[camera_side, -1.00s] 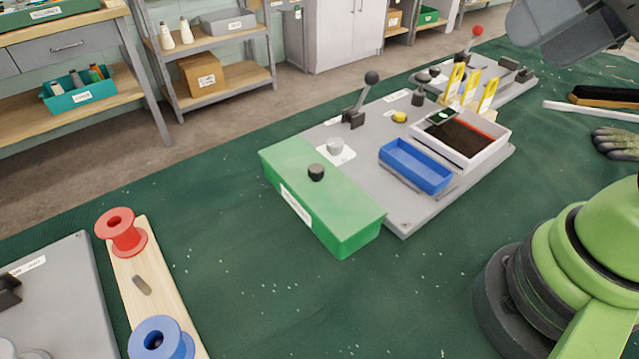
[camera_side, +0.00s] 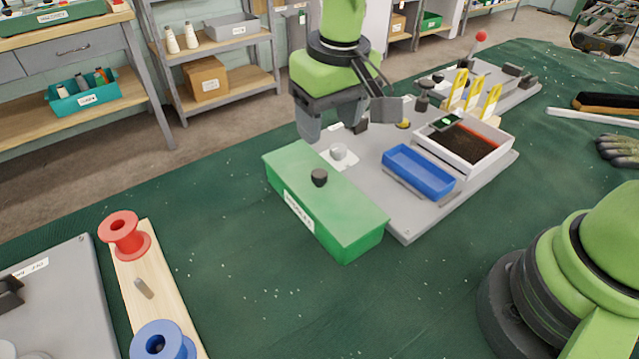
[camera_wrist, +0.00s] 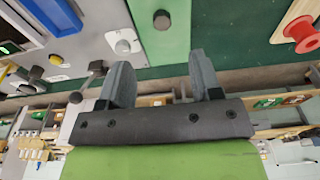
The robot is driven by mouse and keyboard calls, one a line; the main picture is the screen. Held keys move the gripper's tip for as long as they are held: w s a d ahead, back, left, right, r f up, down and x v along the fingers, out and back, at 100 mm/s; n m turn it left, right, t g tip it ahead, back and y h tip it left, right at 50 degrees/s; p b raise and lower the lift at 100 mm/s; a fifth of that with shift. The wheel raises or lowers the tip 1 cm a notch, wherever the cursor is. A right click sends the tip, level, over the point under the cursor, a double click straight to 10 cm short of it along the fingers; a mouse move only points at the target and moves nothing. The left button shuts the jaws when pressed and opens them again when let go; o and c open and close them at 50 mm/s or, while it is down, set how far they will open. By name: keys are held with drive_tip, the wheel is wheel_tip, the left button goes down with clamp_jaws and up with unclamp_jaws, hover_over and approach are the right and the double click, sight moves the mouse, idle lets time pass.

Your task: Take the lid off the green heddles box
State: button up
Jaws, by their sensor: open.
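The green heddles box (camera_side: 325,215) sits on the dark green cloth at the left end of the grey board, with its lid on. The lid carries a dark round knob (camera_side: 319,177) near its middle. My gripper (camera_side: 345,122) is open and empty, above and behind the box in the side view. In the wrist view the two fingers of my gripper (camera_wrist: 163,85) stand apart. There the green box (camera_wrist: 165,35) and its knob (camera_wrist: 162,20) lie beyond the fingertips, with no contact.
A grey board (camera_side: 405,215) beside the box bears a blue tray (camera_side: 418,172), a white bin of dark material (camera_side: 465,143) and a lever. A wooden strip (camera_side: 165,285) with red and blue spools lies at the front left. The cloth between is clear.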

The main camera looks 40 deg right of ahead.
sight(319, 173)
drive_tip(key=f, duration=0.3)
drive_tip(key=w+f, duration=0.1)
drive_tip(key=f, duration=0.6)
drive_tip(key=shift+w+a+f, duration=0.1)
drive_tip(key=shift+w+a, duration=0.05)
drive_tip(key=shift+w, duration=0.15)
drive_tip(key=c, duration=1.1)
